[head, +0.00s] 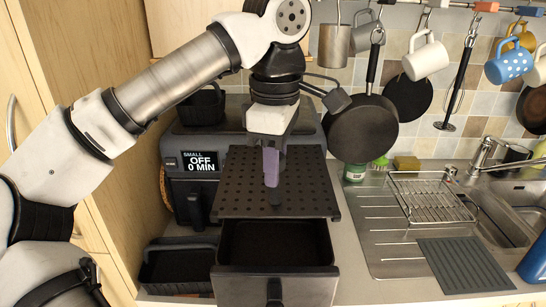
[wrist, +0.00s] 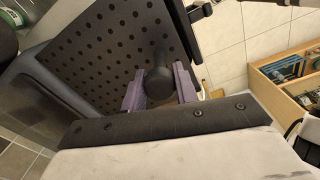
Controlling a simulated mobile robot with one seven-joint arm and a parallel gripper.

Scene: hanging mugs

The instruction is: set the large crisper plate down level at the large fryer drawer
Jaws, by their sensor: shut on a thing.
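The large crisper plate (head: 237,180) is a dark square sheet with rows of holes and a knob in its middle. My gripper (head: 273,190) is shut on the plate's knob; in the wrist view the purple fingers (wrist: 158,88) sit either side of the round black knob, and the plate (wrist: 100,55) spreads beyond it. The plate looks about level. The large fryer drawer (head: 275,283) is pulled out of the dark fryer, and its dark inside shows below the plate's front edge. The plate hides the drawer's back part. I cannot tell whether plate and drawer touch.
The small drawer (head: 178,268) stands at the left, below the fryer's "SMALL OFF 0 MIN" display (head: 201,161). A black pan (head: 362,130) hangs close to the right of my gripper. A wire rack (head: 430,197) stands by the sink. Mugs (head: 425,57) hang above the counter.

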